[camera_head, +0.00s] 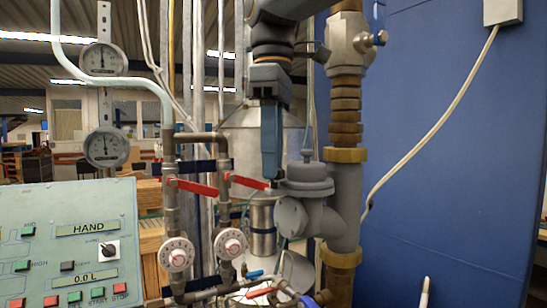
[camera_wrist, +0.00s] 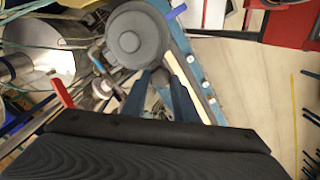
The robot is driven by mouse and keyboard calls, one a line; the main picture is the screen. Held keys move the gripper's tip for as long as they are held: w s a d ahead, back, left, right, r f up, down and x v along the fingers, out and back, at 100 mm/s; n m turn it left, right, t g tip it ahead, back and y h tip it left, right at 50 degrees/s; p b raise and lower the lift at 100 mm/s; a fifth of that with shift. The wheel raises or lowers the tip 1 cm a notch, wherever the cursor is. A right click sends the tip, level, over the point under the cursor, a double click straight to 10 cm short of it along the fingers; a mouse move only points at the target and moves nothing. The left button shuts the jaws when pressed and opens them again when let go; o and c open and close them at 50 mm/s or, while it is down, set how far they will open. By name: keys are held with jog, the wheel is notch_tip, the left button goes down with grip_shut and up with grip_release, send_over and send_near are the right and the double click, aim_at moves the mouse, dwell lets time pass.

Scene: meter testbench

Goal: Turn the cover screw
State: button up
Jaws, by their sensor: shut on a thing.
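The grey meter body with its round cover (camera_head: 308,178) sits on the side of the vertical pipe in the head view. The round cover shows from above in the wrist view (camera_wrist: 137,38). My gripper (camera_head: 271,180) points straight down just left of the cover in the head view. In the wrist view its two dark fingers (camera_wrist: 162,78) reach to the cover's near edge. The fingers are shut on a small grey part (camera_wrist: 160,77) there, which appears to be the cover screw. Most of it is hidden between the fingers.
Red lever handles (camera_head: 192,187) and white round dials (camera_head: 177,254) stand left of my gripper. A thick vertical pipe (camera_head: 346,205) stands close on the right. A green control panel (camera_head: 70,240) is at lower left, and a blue wall (camera_head: 450,150) is at right.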

jog(key=shift+m, duration=0.3)
jog(key=o, duration=1.1)
jog(key=shift+c, duration=0.2)
jog(key=shift+r, duration=0.1)
notch_tip(320, 180, up, 7)
jog(key=shift+w+r+b, duration=0.1)
jog(key=shift+r+b, duration=0.1)
jog(key=shift+b, duration=0.65)
jog(key=shift+r, duration=0.1)
